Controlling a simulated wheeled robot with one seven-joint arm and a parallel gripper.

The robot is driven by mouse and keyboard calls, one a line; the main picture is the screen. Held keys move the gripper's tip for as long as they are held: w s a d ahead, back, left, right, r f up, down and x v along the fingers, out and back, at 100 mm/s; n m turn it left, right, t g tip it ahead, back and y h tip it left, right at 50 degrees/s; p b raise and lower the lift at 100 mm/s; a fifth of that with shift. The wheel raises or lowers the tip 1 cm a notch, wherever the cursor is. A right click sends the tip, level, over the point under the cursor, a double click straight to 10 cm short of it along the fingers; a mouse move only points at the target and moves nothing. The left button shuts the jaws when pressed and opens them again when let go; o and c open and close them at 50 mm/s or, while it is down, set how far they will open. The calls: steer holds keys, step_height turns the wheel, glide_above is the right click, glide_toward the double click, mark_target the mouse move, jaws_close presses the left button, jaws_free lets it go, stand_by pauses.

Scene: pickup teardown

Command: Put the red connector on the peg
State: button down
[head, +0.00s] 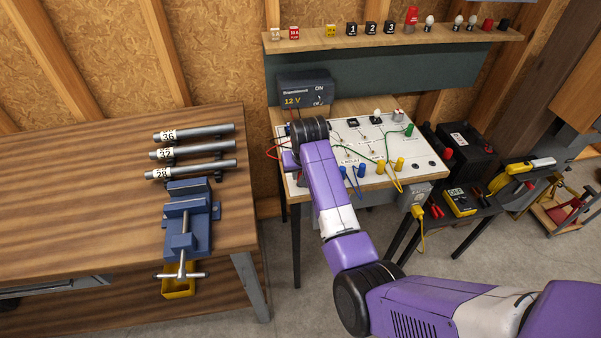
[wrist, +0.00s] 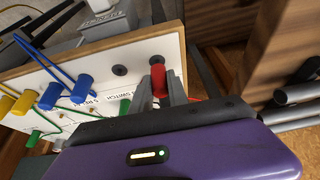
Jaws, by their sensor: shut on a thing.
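The red connector (wrist: 158,80) is between the two grey fingers of my gripper (wrist: 160,90), which is shut on it. A red wire shows just right of the fingers in the wrist view. The connector's far end is right at a dark round peg (wrist: 156,60) near the edge of the white board (wrist: 105,52). I cannot tell whether it is seated on the peg or only in front of it. In the head view my arm hides the gripper and connector at the board's left side; the board (head: 370,172) shows there too.
A second dark round post (wrist: 119,70) stands beside the peg. Blue connectors (wrist: 82,88) and yellow ones (head: 381,168) with wires stand along the board. A 12 V power supply (head: 305,92) is behind it. A blue vise (head: 188,222) stands on the bench at left.

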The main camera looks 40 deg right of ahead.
mark_target(301, 173)
steer(key=shift+f+b, duration=0.5)
steer(key=shift+f, duration=0.4)
stand_by(0.5)
steer(key=c, duration=1.2)
jaws_free()
steer(key=v, duration=0.8)
steer(key=shift+b, duration=0.35)
